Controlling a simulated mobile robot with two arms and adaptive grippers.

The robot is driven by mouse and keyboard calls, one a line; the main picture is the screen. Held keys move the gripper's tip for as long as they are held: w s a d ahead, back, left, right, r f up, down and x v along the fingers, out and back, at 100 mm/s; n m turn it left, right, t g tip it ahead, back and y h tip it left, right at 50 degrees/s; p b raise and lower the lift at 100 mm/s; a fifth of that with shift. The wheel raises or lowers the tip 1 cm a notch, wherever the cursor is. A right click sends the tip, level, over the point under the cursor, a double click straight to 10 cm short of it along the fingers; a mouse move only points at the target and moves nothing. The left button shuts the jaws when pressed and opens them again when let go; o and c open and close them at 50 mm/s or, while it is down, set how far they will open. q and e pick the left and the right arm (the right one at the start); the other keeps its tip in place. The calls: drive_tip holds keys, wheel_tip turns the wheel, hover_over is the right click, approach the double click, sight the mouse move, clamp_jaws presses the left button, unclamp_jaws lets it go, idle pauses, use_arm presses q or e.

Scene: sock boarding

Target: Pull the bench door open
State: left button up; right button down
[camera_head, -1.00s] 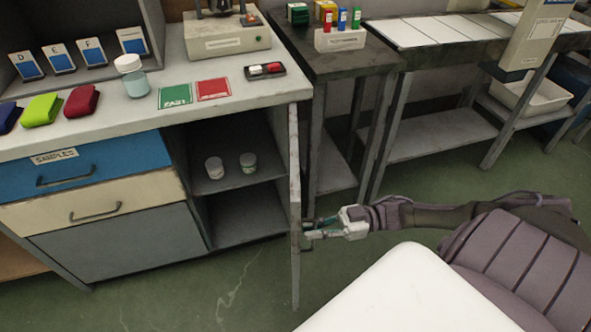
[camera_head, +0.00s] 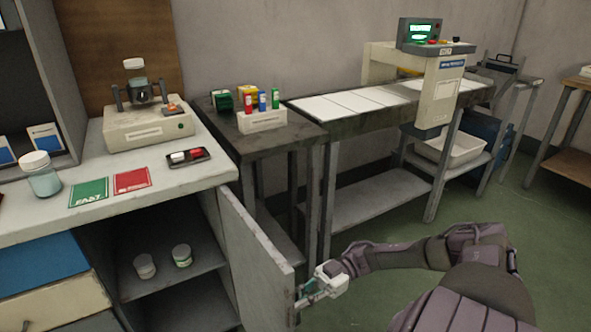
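The grey bench door (camera_head: 252,262) stands swung out from the right side of the cabinet opening, with its inner face showing. The opening shows inner shelves (camera_head: 165,272). My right gripper (camera_head: 308,292) comes from the right and is at the door's free edge, on its outer side. The fingertips are close to the door, partly behind its edge. Any handle on the outer face is hidden, and whether the fingers are closed on one does not show. My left gripper is not in view.
Two small jars (camera_head: 181,255) stand on the inner shelf. The bench top (camera_head: 200,178) carries a device (camera_head: 148,126), cards and a small tray (camera_head: 184,156). A dark side table (camera_head: 265,142) stands behind the door. Green floor (camera_head: 400,228) is free to the right.

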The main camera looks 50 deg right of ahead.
drive_tip(key=c, duration=1.2)
unclamp_jaws()
drive_tip(key=v, duration=1.2)
drive_tip(key=shift+s, duration=0.1)
